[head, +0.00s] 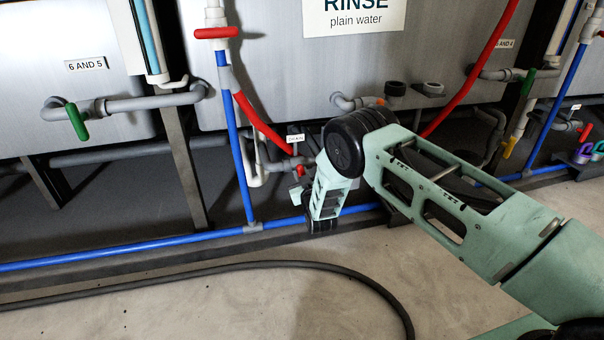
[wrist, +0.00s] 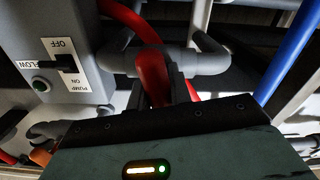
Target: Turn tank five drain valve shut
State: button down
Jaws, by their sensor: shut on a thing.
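The drain valve (head: 300,170) has a red handle and sits on grey pipe under the rinse tank, below a small white "DRAIN" tag (head: 295,137). In the wrist view its red handle (wrist: 152,76) stands up in front of a horizontal grey pipe (wrist: 195,62). My gripper (wrist: 172,88) is shut on the red handle, with dark fingers at it. In the head view my gripper (head: 298,185) is at the valve, partly hidden by my wrist. The tank's number does not show on the rinse sign.
A grey pump switch box (wrist: 60,65) with OFF and ON marks stands close left in the wrist view. A red hose (head: 255,118) and a blue pipe (head: 236,140) run near the valve. A black hose (head: 300,265) lies on open floor in front.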

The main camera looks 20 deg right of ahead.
jog(key=m, duration=0.3)
jog(key=shift+a+p, duration=0.1)
jog(key=shift+p, duration=0.2)
jog(key=c, duration=1.3)
grip_release()
jog(key=shift+s+p, duration=3.85)
jog(key=shift+s, duration=4.95)
